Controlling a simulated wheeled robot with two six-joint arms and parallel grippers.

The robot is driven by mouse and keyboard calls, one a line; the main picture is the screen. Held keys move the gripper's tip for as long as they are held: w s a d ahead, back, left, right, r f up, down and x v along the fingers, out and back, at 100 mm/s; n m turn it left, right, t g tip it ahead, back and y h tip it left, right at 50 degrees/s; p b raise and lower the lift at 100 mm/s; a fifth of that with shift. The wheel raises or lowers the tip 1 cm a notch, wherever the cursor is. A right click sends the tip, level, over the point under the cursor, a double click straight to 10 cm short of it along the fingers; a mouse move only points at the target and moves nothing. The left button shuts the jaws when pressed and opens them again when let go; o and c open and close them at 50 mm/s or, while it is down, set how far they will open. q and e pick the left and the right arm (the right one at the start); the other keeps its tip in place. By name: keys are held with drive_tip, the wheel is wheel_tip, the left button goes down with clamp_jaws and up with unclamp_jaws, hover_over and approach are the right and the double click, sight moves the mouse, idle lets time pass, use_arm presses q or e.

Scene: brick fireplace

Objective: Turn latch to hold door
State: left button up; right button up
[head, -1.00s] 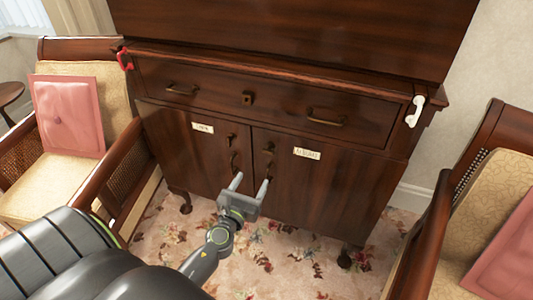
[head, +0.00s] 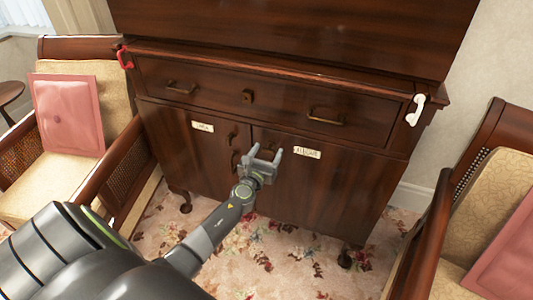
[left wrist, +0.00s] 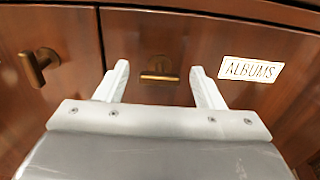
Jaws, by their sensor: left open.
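A dark wooden cabinet has two lower doors. The left door (head: 180,155) and right door (head: 320,190) look shut. A small brass latch (left wrist: 158,77) on the right door sits between the fingertips in the left wrist view, with its bar lying level. In the head view my gripper hides it. Another brass latch (left wrist: 38,66) on the left door, its bar tilted, also shows in the head view (head: 232,137). My left gripper (head: 267,151) is open in front of the right door, a finger on each side of the latch. Whether the fingers touch it cannot be told.
A label reading ALBUMS (head: 307,152) is on the right door, another label (head: 203,126) on the left. A drawer (head: 225,90) with two handles is above. A red hook (head: 124,58) and white hook (head: 414,110) flank it. Armchairs stand left (head: 118,170) and right (head: 440,220).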

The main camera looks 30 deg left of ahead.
use_arm(q)
drive_tip(key=shift+c, duration=1.7)
drive_tip(key=c, duration=0.6)
drive_tip(key=shift+n, duration=0.3)
drive_tip(key=shift+c, duration=0.2)
drive_tip(key=n+b, duration=0.1)
drive_tip(key=n, duration=0.1)
drive_tip(key=shift+a+f+n, duration=0.1)
drive_tip(key=shift+n, duration=0.3)
drive_tip(key=shift+n+b, duration=0.3)
drive_tip(key=shift+n, duration=0.1)
drive_tip(key=shift+n+b, duration=0.3)
drive_tip(key=shift+n, duration=0.6)
drive_tip(key=shift+s+a+f+n+b, duration=0.1)
drive_tip(key=shift+n+b, duration=1.05)
drive_tip(key=shift+n, duration=1.85)
drive_tip(key=shift+a+f+n+b, duration=0.1)
drive_tip(key=shift+n+b, duration=1.05)
drive_tip(key=shift+n, duration=1.85)
use_arm(e)
drive_tip(key=w+a+r, duration=0.3)
drive_tip(key=w+r, duration=0.4)
drive_tip(key=r, duration=0.1)
drive_tip(key=shift+w+m+y, duration=0.3)
drive_tip(key=shift+m+y, duration=0.1)
